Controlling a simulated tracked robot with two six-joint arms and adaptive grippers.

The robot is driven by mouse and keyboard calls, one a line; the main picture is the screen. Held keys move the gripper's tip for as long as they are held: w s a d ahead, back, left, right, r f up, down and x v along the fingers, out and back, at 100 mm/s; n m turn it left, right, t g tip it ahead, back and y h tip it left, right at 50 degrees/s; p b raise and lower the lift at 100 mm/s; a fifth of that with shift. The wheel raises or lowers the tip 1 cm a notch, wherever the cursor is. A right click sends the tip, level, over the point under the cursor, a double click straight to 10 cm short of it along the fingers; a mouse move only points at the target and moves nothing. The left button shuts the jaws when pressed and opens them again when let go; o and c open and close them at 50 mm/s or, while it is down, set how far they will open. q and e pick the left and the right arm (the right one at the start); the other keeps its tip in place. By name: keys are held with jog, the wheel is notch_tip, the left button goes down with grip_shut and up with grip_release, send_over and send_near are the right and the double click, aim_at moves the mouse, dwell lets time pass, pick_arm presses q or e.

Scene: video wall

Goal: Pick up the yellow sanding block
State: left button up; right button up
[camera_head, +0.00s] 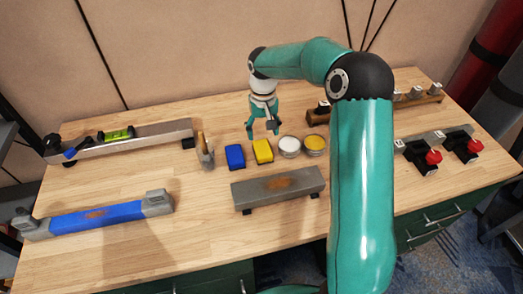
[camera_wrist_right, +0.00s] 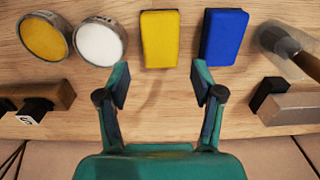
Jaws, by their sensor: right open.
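The yellow sanding block (camera_head: 263,151) lies flat on the wooden workbench, between a blue block and a white round tin. In the right wrist view the yellow sanding block (camera_wrist_right: 160,39) is straight ahead of the fingers, just beyond their tips. My right gripper (camera_head: 262,130) is above the bench, close behind the block in the head view. In the right wrist view my right gripper (camera_wrist_right: 160,85) is open, with bare wood between its fingers. It touches nothing that I can see. My left gripper is in neither view.
The blue block (camera_head: 235,157) and white tin (camera_head: 289,147) closely flank the yellow block. A yellow tin (camera_head: 315,145), a brush (camera_head: 205,150) and a grey bar (camera_head: 278,188) are near. A blue-handled tool (camera_head: 97,217) lies front left. Clamps (camera_head: 463,147) stand right.

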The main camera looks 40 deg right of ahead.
aim_at(262, 148)
notch_tip(262, 148, down, 3)
jog(key=shift+f+p, duration=0.8)
jog(key=shift+f, duration=1.9)
jog(key=c, duration=0.9)
jog(key=shift+w+r, duration=0.1)
jog(key=shift+r, duration=0.1)
jog(key=shift+r, duration=0.65)
notch_tip(262, 148, up, 18)
jog(key=shift+r+b, duration=0.2)
jog(key=shift+b, duration=0.35)
